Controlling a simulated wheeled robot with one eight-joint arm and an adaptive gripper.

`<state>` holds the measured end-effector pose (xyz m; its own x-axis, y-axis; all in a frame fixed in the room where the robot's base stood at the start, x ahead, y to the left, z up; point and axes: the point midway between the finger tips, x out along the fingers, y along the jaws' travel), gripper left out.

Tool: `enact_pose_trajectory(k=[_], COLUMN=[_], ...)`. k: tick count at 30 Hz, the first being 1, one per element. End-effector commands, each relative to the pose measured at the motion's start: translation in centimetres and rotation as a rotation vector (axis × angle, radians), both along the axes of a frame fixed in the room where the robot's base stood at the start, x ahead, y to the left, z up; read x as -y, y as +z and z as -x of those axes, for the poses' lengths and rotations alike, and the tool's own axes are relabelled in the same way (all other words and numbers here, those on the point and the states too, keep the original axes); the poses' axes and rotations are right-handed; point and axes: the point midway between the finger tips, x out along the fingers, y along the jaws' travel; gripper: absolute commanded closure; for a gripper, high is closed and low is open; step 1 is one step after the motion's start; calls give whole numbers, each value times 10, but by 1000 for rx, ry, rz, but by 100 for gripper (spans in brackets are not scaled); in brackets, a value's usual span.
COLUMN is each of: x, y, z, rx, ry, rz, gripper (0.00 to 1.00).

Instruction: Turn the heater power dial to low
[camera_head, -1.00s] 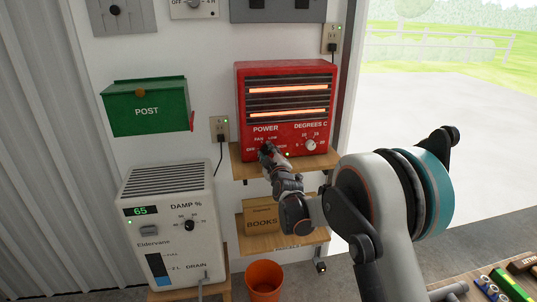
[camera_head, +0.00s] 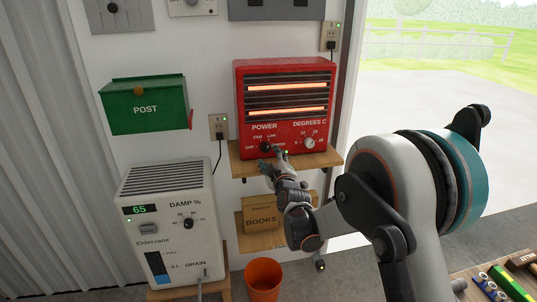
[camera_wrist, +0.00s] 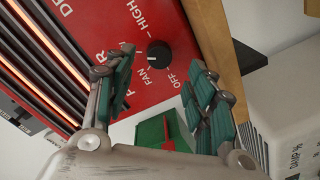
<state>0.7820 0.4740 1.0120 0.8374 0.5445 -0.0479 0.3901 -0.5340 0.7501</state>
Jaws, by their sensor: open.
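The red heater (camera_head: 286,82) stands on a wooden shelf, its bars glowing orange. Its black power dial (camera_head: 265,147) is at the lower left of its front, with OFF, FAN, LOW and HIGH around it. In the wrist view the dial (camera_wrist: 159,54) shows fully, with FAN and OFF legible beside it and HIGH above. I cannot tell for certain which label its small pale mark points at. My gripper (camera_head: 275,159) is open and empty, just below and right of the dial. In the wrist view its fingers are spread either side of the dial, apart from it.
The degrees dial (camera_head: 310,142) is right of the power dial. The shelf (camera_head: 325,160) juts out under the heater. A dehumidifier (camera_head: 168,220), green post box (camera_head: 146,104), books box (camera_head: 262,217) and orange bucket (camera_head: 263,278) are nearby.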

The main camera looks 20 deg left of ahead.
Motion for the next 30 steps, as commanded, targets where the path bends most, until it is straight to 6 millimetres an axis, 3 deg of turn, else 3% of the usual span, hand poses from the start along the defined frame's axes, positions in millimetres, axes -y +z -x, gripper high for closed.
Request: enact_pose_trajectory(k=[6, 12, 27, 30], x=[22, 32, 35, 47], y=[2, 2, 3, 14], z=[34, 49, 51, 48], rx=[1, 0, 0, -2], ry=[0, 0, -1, -17], rz=[1, 0, 0, -8], gripper=[50, 50, 50, 50])
